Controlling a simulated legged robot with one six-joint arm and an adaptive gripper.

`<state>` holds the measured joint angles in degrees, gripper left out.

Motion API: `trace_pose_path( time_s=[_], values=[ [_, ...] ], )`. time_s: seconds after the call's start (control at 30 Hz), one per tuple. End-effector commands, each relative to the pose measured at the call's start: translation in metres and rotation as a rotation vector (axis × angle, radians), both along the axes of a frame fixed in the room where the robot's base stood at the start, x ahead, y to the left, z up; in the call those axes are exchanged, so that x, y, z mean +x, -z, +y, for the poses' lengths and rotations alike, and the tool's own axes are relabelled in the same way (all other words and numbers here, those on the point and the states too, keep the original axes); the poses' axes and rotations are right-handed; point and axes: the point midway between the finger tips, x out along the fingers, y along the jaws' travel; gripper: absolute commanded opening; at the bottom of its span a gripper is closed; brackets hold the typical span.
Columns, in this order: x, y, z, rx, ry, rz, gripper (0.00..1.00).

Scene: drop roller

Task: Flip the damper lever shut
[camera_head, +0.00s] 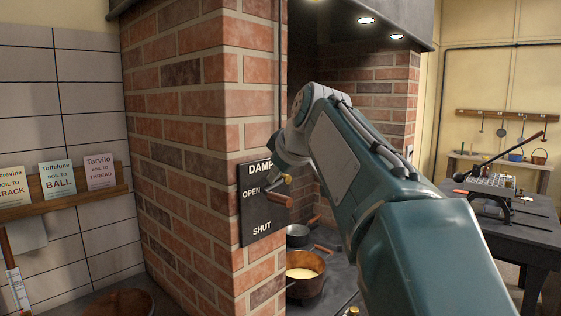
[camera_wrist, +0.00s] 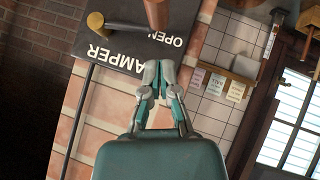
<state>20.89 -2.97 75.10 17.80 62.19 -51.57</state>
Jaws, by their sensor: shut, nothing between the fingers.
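The dark damper plate (camera_head: 258,226), marked OPEN above SHUT, is fixed to the brick pillar; it appears upside down in the wrist view (camera_wrist: 122,14). Its lever has a brass hub and a wooden handle (camera_head: 274,197) sticking out from the plate. In the wrist view the dark lever arm runs from the brass hub (camera_wrist: 95,21) to the wooden handle (camera_wrist: 157,13) beside the word OPEN. My gripper (camera_wrist: 159,68) is shut and empty, its tips in front of the plate's DAMPER lettering. The tips look apart from the handle; the exact gap is unclear.
Pans, one a pot with pale contents (camera_head: 304,273), stand on the stove right of the pillar. A shelf with cards (camera_head: 70,188) is on the tiled wall at left. A dark table (camera_head: 500,208) with a lever device stands at right.

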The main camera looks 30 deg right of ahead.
Motion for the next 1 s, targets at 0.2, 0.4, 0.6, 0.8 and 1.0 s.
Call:
trace_pose_path(
  time_s=[0.2, 0.4, 0.6, 0.8, 1.0],
  values=[
    [0.001, 0.027, -0.011, 0.0, 0.003, 0.002, 0.0],
    [0.002, 0.031, -0.013, 0.0, 0.003, 0.0, 0.0],
    [0.002, 0.031, -0.013, 0.0, 0.003, 0.0, 0.0],
    [0.001, 0.033, -0.012, -0.018, 0.002, -0.005, 0.0],
    [0.001, 0.037, -0.012, -0.054, 0.001, -0.018, 0.0]
  ],
)
